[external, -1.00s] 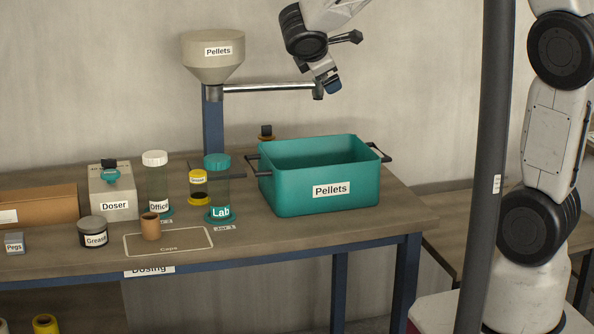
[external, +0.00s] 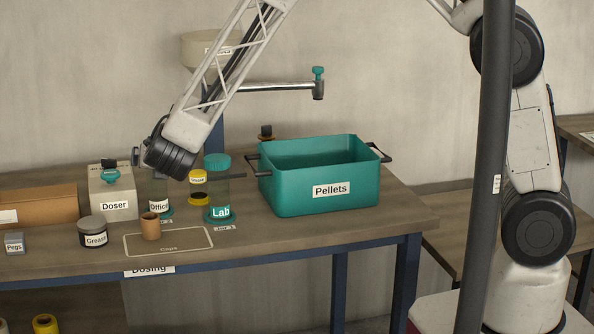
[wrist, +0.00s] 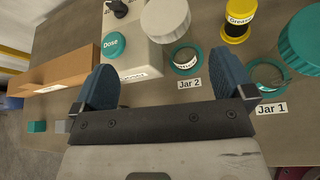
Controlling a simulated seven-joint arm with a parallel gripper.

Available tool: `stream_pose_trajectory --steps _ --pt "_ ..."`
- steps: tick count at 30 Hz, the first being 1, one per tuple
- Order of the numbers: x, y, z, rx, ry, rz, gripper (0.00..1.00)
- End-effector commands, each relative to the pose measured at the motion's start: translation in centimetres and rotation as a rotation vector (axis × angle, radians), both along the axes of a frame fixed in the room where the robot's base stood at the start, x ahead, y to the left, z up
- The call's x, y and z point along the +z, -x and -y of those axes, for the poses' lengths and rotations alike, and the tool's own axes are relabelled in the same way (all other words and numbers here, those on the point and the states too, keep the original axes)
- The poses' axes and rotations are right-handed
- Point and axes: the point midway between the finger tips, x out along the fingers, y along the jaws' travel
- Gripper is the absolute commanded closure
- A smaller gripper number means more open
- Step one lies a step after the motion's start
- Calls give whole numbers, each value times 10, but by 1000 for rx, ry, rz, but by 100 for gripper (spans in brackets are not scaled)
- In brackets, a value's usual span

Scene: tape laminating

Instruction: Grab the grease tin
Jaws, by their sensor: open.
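The grease tin (external: 93,232) is a short, dark grey round tin with a white "Grease" label. It stands upright near the front of the bench, left of the tan cup, in the external view. I cannot make it out in the wrist view. My gripper (wrist: 158,76) is open, with its blue fingers spread and nothing between them. In the external view the wrist is above the jars, behind and to the right of the tin, and the fingers are mostly hidden. A yellow-capped container (wrist: 237,22) also bears a "Grease" label.
The doser (external: 115,192), white-lidded jar (wrist: 166,18) and Lab jar (external: 218,187) stand behind the tin. The tan cup (external: 151,227) is close on its right, on the caps mat (external: 192,241). The pegs box (external: 14,243) is left; the teal pellets bin (external: 320,188) is right.

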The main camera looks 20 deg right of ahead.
Motion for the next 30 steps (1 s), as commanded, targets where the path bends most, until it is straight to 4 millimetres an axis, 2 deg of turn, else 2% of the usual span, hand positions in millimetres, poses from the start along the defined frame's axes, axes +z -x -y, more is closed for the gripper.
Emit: stream_pose_trajectory --steps 1,6,9,12,18,30 --pt "-15 13 -21 59 30 9 0" --pt "-54 54 -83 244 116 48 0" --pt "-72 75 -108 328 156 68 0" --pt "-84 89 -126 385 179 83 0" --pt "-93 100 -137 427 197 94 0" --pt "-94 97 -138 426 197 92 0"
